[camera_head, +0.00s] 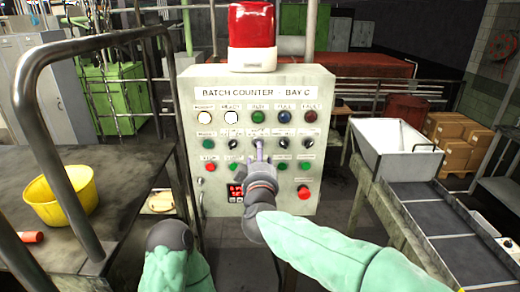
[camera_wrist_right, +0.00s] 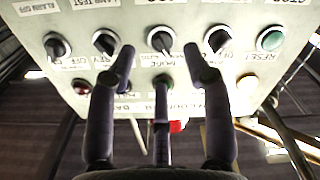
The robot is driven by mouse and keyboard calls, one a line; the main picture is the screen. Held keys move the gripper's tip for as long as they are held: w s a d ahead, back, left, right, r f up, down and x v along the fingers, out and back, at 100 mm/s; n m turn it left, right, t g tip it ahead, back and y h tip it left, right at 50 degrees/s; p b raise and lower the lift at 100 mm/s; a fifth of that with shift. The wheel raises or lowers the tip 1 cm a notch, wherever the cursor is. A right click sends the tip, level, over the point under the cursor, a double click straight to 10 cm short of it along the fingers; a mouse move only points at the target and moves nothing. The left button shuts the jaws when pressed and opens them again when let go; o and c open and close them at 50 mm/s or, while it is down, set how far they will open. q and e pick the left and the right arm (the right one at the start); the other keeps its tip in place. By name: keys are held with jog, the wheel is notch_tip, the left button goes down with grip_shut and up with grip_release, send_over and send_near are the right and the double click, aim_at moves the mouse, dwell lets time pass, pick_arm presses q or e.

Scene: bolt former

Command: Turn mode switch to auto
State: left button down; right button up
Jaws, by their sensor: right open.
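The mode switch (camera_wrist_right: 161,40) is a black rotary knob in the middle of a row on the white control panel (camera_head: 215,185). The wrist view shows the panel upside down, with the MODE label (camera_wrist_right: 162,63) just below the knob. My right gripper (camera_wrist_right: 158,62) is open, its two dark fingers apart on either side of that knob's line. I cannot tell whether the fingertips touch the panel. In the head view my right gripper (camera_head: 258,148) covers much of the mode switch. The switch's pointer position is hard to read. Of my left arm only a dark joint and green sleeve show.
Neighbouring black knobs (camera_wrist_right: 106,40) (camera_wrist_right: 217,38) sit close to the fingers. A green reset button (camera_wrist_right: 270,40) ends the row. A red beacon (camera_head: 253,35) tops the panel. A yellow bucket (camera_head: 60,198) and handrail (camera_head: 35,125) stand left; a conveyor (camera_head: 440,225) runs right.

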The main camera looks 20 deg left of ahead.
jog(key=shift+x, duration=2.65)
